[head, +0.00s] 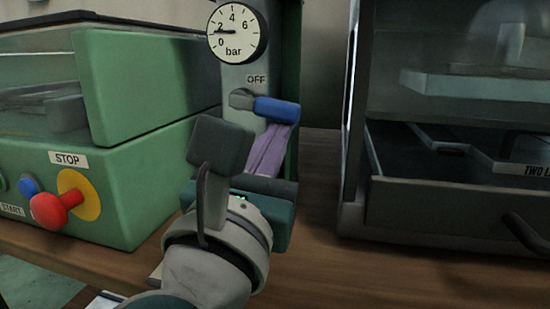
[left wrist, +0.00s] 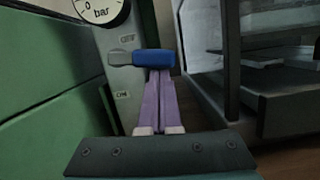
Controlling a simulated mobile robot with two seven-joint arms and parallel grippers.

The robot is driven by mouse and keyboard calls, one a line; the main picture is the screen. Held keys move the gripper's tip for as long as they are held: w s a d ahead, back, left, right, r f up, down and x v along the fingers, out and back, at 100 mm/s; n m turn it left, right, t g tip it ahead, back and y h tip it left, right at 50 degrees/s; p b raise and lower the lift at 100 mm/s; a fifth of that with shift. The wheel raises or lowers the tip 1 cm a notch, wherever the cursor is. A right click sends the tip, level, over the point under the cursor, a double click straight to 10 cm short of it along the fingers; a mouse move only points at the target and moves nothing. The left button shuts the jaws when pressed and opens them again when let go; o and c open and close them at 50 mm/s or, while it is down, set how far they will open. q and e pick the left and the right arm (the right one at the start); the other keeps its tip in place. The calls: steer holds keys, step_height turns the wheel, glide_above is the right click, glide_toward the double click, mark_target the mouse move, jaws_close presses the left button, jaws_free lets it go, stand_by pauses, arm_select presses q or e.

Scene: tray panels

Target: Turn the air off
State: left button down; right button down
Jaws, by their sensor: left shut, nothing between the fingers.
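The air valve's blue lever handle (head: 276,110) points sideways to the right from a grey pivot on the grey panel (head: 234,80). An OFF label (head: 257,79) is printed above it. The lever also shows in the left wrist view (left wrist: 154,58). My right gripper is not in view.
A green machine housing (head: 140,175) with a red STOP knob (head: 48,210) and a blue button (head: 28,186) stands on the left. A dark cabinet with an open drawer (head: 440,205) stands on the right. Some bare wooden bench (head: 315,225) lies between them.

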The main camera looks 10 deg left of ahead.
arm_select(q)
steer(key=shift+d+r, duration=0.15)
steer(key=shift+r, duration=0.25)
steer(key=shift+d, duration=0.1)
stand_by(0.5)
